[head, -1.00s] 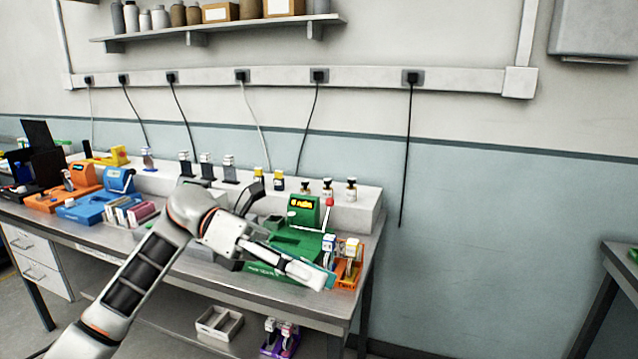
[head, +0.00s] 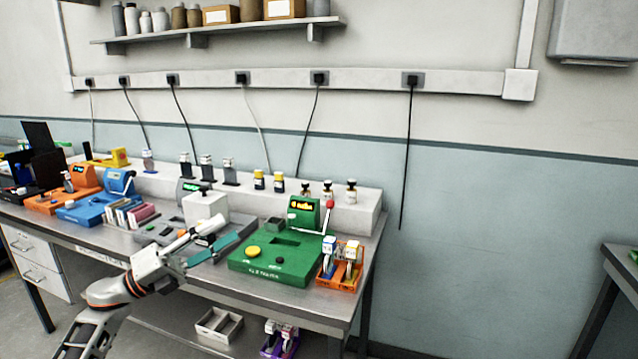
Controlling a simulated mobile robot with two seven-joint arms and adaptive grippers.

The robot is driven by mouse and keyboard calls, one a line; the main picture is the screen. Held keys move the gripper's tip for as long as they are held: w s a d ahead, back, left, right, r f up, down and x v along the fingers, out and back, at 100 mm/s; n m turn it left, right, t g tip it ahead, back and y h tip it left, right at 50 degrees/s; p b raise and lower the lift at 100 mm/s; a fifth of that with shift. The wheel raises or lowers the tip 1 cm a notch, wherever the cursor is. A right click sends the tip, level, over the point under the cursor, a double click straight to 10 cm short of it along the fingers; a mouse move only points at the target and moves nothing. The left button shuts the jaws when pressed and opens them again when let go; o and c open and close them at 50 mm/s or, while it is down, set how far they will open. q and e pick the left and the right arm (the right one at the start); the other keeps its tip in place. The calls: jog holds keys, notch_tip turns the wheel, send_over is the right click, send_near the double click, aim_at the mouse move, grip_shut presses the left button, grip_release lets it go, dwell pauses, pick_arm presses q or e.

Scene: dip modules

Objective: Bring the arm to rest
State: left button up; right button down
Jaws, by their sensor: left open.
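My left arm comes in from the lower left, bent at the front edge of the bench (head: 312,300). My left gripper (head: 229,231) points to the right with its fingers spread, and nothing shows between them. In the picture it lies just left of the green module (head: 270,262), over the grey module (head: 158,232) and in front of a white block (head: 205,207). I cannot tell its exact height above the bench. The gripper hides part of the grey module. My right gripper is out of view.
An orange rack (head: 340,275) with packets stands right of the green module. The blue module (head: 95,208) and orange module (head: 60,198) are farther left. Small bottles (head: 328,188) stand on the raised ledge behind. The floor space right of the bench is clear.

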pick_arm(q)
jog(key=w+a+r+n+t+y, duration=0.2)
jog(key=w+a+n+t+y, duration=1.1)
jog(key=n, duration=0.7)
jog(key=w+a+f+n+g+y, duration=0.3)
jog(key=a+f+n+g+y, duration=0.1)
jog(key=a+f+n+y, duration=0.75)
jog(key=s+d+f+g+h, duration=0.1)
jog(key=s+d+f+h, duration=0.1)
jog(key=s+d+f, duration=0.55)
jog(key=s+d+f+g+h, duration=0.15)
jog(key=s+f, duration=0.35)
jog(key=f, duration=0.5)
jog(key=s+d+f+g+h, duration=0.1)
jog(key=s+d+f, duration=0.4)
jog(key=s+f, duration=0.3)
jog(key=s+d+f+g, duration=0.1)
jog(key=s+d+f, duration=0.2)
jog(key=s, duration=0.6)
jog(key=s+d+f+g+h, duration=0.1)
jog(key=s+d+f, duration=0.3)
jog(key=s, duration=0.4)
jog(key=s+d+f+g, duration=0.1)
jog(key=s+d+f, duration=0.3)
jog(key=s, duration=0.5)
jog(key=shift+s+f+n+g+h, duration=0.2)
jog(key=shift+s+n+g+h, duration=0.15)
jog(key=shift+h, duration=0.05)
